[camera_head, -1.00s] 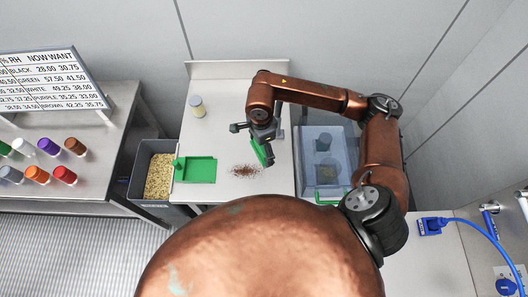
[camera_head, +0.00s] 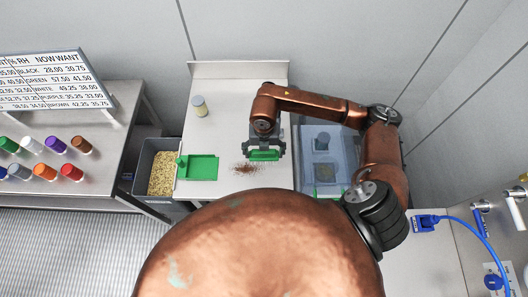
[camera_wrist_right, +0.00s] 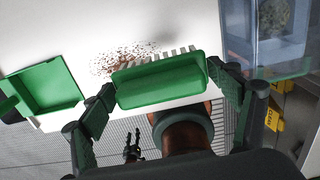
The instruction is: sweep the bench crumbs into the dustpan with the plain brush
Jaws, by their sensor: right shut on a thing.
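My right gripper (camera_head: 265,148) is shut on the green plain brush (camera_head: 264,155), holding it just to the upper right of the crumbs. In the right wrist view the brush (camera_wrist_right: 160,82) sits between the two fingers, its pale bristles toward the brown crumbs (camera_wrist_right: 125,57). The crumbs (camera_head: 245,169) lie scattered on the bench (camera_head: 225,130). The green dustpan (camera_head: 203,168) lies left of them near the bench's left edge; it also shows in the right wrist view (camera_wrist_right: 48,88). A dark gripper (camera_wrist_right: 132,149), seemingly my left, shows small low in the wrist view; its jaw state is unclear.
A grey bin of yellowish grains (camera_head: 161,174) stands left of the bench, a translucent blue tub (camera_head: 340,150) right of it. A lidded jar (camera_head: 199,107) stands at the bench's back left. Coloured-lid drums stand on the left table (camera_head: 105,107). Bench behind the crumbs is clear.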

